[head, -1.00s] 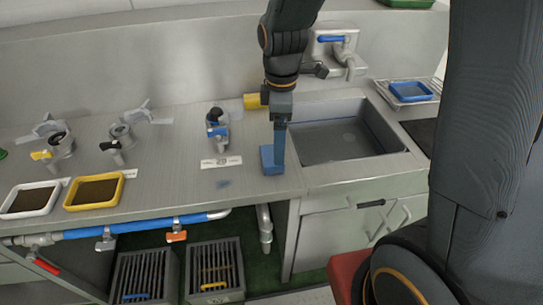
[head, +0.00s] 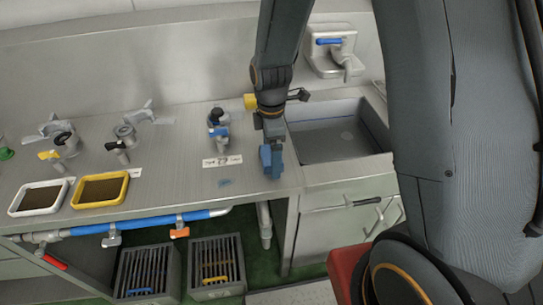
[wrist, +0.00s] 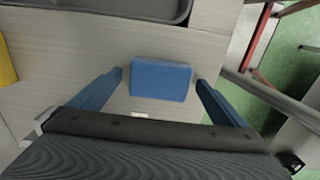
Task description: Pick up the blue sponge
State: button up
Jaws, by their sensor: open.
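The blue sponge (wrist: 160,80) lies on the metal counter and shows as a blue block in the wrist view, between and just beyond my two blue fingertips. In the head view the sponge (head: 267,161) is partly hidden behind my gripper (head: 275,160), near the counter's front edge and left of the sink. In the wrist view my gripper (wrist: 160,84) is open, with one finger on each side of the sponge. A gap shows between each finger and the sponge.
The sink (head: 340,137) is right of my gripper. A valve with a blue handle (head: 218,130) and a label card (head: 222,161) are to the left. A yellow cylinder (head: 251,101) stands behind. A yellow tray (head: 100,190) and a white tray (head: 38,197) sit further left.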

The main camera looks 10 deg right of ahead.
jog(key=shift+f, duration=0.35)
jog(key=c, duration=1.2)
jog(key=shift+r, duration=0.1)
notch_tip(320, 180, up, 10)
jog(key=b, duration=0.2)
